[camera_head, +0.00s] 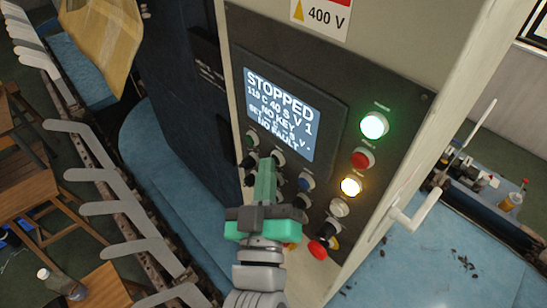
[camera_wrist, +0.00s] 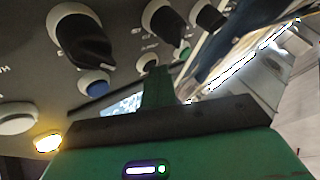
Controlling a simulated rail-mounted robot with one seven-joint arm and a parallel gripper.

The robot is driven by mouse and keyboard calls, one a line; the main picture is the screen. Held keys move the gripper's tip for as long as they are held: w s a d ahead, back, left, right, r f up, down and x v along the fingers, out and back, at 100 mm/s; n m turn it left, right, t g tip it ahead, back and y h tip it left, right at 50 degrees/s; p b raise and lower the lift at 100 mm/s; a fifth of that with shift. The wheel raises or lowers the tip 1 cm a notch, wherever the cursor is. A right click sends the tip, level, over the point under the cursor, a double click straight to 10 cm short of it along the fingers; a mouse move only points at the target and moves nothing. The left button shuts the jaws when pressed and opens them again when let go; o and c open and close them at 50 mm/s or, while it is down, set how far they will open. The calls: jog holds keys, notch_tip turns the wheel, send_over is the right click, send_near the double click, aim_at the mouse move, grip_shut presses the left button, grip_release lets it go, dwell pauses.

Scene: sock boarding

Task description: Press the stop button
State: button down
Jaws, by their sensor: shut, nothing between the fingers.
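The dark control panel (camera_head: 345,110) carries a lit screen (camera_head: 280,113) that reads "STOPPED" at the top. A red round button (camera_head: 362,158) sits between a lit green lamp (camera_head: 374,125) and a lit yellow lamp (camera_head: 351,186). A larger red knob-like button (camera_head: 318,249) sits low on the panel. The labels are too small to read, so I cannot tell which one is marked stop. My gripper (camera_head: 267,166) is shut and empty, in front of the panel's lower left, left of both red buttons. Its fingers (camera_wrist: 157,82) show near a blue button (camera_wrist: 94,84) in the wrist view.
Black selector knobs (camera_wrist: 82,38) and a pale button (camera_wrist: 18,118) surround my fingers. A white handle (camera_head: 415,213) juts out at the cabinet's right side. Pale sock boards (camera_head: 110,210) line the left. A blue worktop (camera_head: 430,270) lies at the right.

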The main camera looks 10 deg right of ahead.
jog(key=shift+s+a+b, duration=0.45)
jog(key=shift+a+b, duration=0.2)
jog(key=s+a+b, duration=0.2)
jog(key=a+b, duration=0.1)
jog(key=a, duration=0.1)
jog(key=shift+s+a, duration=0.1)
jog(key=shift+s, duration=0.3)
dwell(0.6)
